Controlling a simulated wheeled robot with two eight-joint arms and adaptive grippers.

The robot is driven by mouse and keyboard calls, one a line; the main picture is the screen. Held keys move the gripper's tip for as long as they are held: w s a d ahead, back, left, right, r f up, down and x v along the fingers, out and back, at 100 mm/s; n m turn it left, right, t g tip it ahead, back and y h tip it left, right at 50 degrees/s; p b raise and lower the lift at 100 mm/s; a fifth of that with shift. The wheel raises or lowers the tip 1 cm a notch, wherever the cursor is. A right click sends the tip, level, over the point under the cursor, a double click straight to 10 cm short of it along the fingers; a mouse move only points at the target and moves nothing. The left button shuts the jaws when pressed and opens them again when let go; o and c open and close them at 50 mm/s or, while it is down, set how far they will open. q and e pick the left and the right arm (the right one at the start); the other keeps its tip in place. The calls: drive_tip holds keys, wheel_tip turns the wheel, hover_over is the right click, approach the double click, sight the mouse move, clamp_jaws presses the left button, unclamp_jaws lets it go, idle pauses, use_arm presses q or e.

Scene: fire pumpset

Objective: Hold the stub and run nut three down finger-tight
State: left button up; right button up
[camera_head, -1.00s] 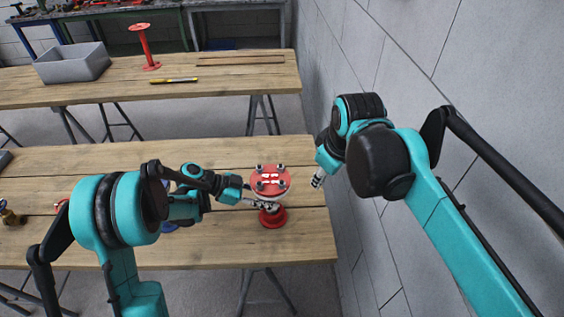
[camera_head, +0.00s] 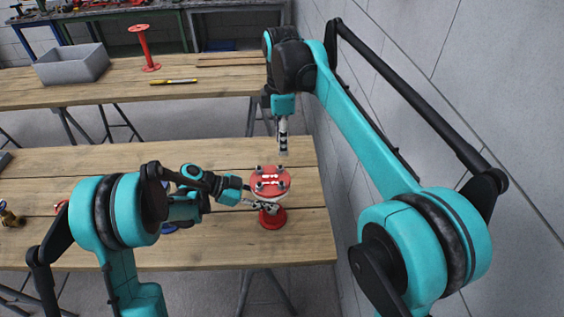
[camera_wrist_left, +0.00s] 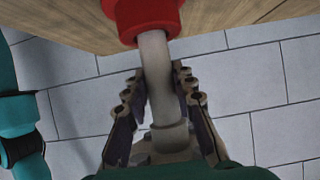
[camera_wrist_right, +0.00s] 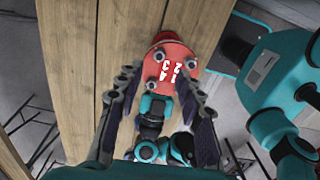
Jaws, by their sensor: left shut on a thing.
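The stub stands upright on the near bench. Its red top flange (camera_head: 270,182) carries several dark nuts and white digits, and its red base flange (camera_head: 273,219) rests on the wood. My left gripper (camera_head: 262,206) is shut on the stub's pale pipe (camera_wrist_left: 158,85) below the top flange. In the right wrist view the top flange (camera_wrist_right: 170,74) lies beyond the fingertips; a nut (camera_wrist_right: 160,55) sits close to the digit 3.
A grey bin (camera_head: 72,64), a red spool-like stand (camera_head: 146,50) and a yellow tool (camera_head: 174,82) lie on the far bench (camera_head: 215,88). A block wall (camera_head: 440,100) bounds the right side.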

sight(282, 167)
wheel_tip(282, 167, down, 9)
drive_tip(key=shift+r, duration=0.15)
clamp_jaws()
